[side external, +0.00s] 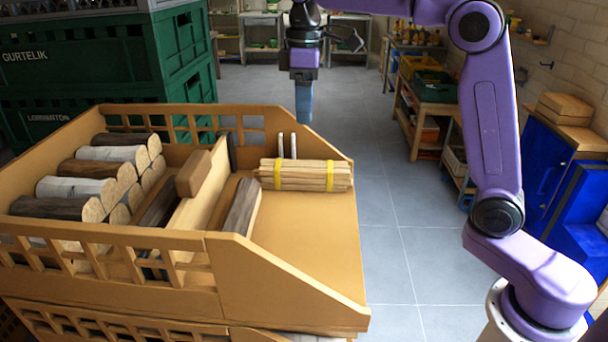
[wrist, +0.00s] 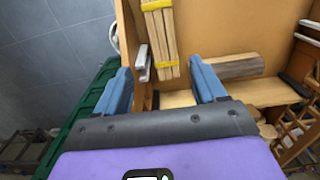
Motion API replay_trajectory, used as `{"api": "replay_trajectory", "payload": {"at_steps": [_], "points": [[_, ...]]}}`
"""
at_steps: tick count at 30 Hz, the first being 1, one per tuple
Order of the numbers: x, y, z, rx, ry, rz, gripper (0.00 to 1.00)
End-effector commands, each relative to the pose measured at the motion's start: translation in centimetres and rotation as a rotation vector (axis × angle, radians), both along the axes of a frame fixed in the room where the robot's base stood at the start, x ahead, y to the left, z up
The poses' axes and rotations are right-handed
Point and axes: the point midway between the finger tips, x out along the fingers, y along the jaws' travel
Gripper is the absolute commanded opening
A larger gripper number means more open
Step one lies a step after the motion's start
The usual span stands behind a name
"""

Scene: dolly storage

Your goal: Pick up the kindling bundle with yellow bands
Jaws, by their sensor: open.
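The kindling bundle (side external: 304,175) is a stack of light wooden sticks with two yellow bands. It lies flat on the right part of the wooden crate (side external: 310,240), near its far side. In the wrist view the bundle (wrist: 160,35) shows at the top centre, beyond the fingertips, running up out of the frame. My gripper (side external: 304,103) is above the crate's far side, higher than the bundle and apart from it. In the wrist view its two blue fingers (wrist: 160,72) are spread with nothing held between them.
Two upright pale metal pieces (side external: 287,146) stand just behind the bundle. A dark split log (side external: 242,206) and a divider board (side external: 206,192) lie to its left, with stacked logs (side external: 88,187) further left. The crate floor in front of the bundle is clear. Green crates (side external: 110,75) stand behind left.

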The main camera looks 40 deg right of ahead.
Motion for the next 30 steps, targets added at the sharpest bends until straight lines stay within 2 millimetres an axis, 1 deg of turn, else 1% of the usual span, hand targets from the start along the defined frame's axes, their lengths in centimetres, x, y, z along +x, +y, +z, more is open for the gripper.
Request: {"api": "replay_trajectory", "payload": {"at_steps": [1,12,15,23,30], "points": [[-0.1,0.0,-0.9,-0.001,0.004,0.0,0.7],[-0.1,0.0,-7.4,-0.001,0.002,0.0,0.7],[-0.1,0.0,-8.6,-0.001,0.002,-0.001,0.7],[-0.1,0.1,-10.2,-0.001,0.001,0.0,0.7],[-0.2,0.4,-13.5,-0.001,0.003,0.001,0.7]]}}
